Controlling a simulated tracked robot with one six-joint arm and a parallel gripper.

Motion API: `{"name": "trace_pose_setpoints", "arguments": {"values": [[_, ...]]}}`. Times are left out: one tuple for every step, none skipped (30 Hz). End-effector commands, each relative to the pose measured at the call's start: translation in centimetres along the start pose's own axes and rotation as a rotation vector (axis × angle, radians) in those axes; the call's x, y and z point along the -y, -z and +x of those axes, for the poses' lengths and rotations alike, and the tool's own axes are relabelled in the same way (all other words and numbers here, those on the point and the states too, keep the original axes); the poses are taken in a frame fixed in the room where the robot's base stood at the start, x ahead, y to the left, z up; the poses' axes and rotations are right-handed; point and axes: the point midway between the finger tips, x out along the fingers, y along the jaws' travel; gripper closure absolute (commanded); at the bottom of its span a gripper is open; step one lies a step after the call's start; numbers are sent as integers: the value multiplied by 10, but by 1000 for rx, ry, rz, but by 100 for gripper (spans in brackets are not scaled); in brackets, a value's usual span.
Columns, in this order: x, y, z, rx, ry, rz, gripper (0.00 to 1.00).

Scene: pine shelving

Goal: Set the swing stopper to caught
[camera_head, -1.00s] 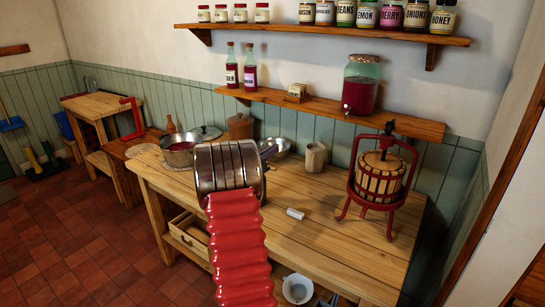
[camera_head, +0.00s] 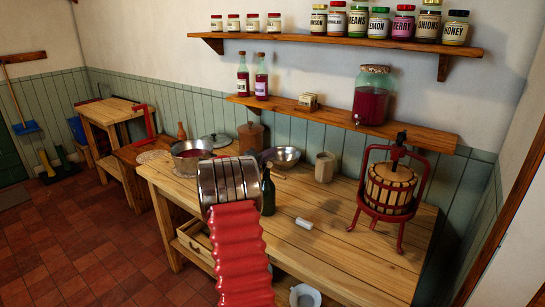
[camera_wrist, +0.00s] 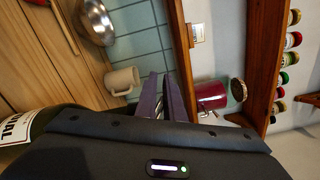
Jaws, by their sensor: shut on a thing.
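A dark green bottle (camera_head: 268,196) stands upright on the wooden workbench (camera_head: 330,240), just right of my forearm in the head view. Its white label and dark shoulder (camera_wrist: 22,128) fill the left edge of the wrist view. My gripper (camera_head: 267,155) is at the height of the bottle's top. In the wrist view its two purple fingers (camera_wrist: 160,92) are close together, with a thin bit of metal between them, seemingly part of the swing stopper. The bottle's mouth and the stopper's exact position are hidden behind my wrist and gripper.
A red fruit press (camera_head: 390,188) stands at the bench's right. A beige mug (camera_head: 325,167), a metal bowl (camera_head: 286,155) and a pot (camera_head: 190,157) stand along the back. A white cylinder (camera_head: 303,223) lies on the bench. A shelf (camera_head: 420,132) with a large jar hangs above.

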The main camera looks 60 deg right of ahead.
Motion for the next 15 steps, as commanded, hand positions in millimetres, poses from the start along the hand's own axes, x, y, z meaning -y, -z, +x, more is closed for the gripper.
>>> {"name": "trace_pose_setpoints", "arguments": {"values": [[-4, -2, 0, 0, -3, -42, 100], [-5, -3, 0, 0, -3, -69, 100], [-6, -4, 0, 0, -3, -104, 100], [-7, -6, 0, 0, -3, -130, 100], [-8, -7, 0, 0, -3, -155, 100], [-10, -8, 0, 0, -3, -186, 100], [-11, -9, 0, 0, -3, -209, 100], [-12, -9, 0, 0, -4, -231, 100], [-13, -10, 0, 0, -4, -258, 100], [-14, -11, 0, 0, -4, -276, 100], [-15, -11, 0, 0, -4, -294, 100], [-16, -12, 0, 0, -4, -314, 100], [-16, -13, 0, 0, -4, -328, 100], [-17, -13, 0, 0, -4, -340, 100], [-18, -14, 0, 0, -4, -355, 100]]}}
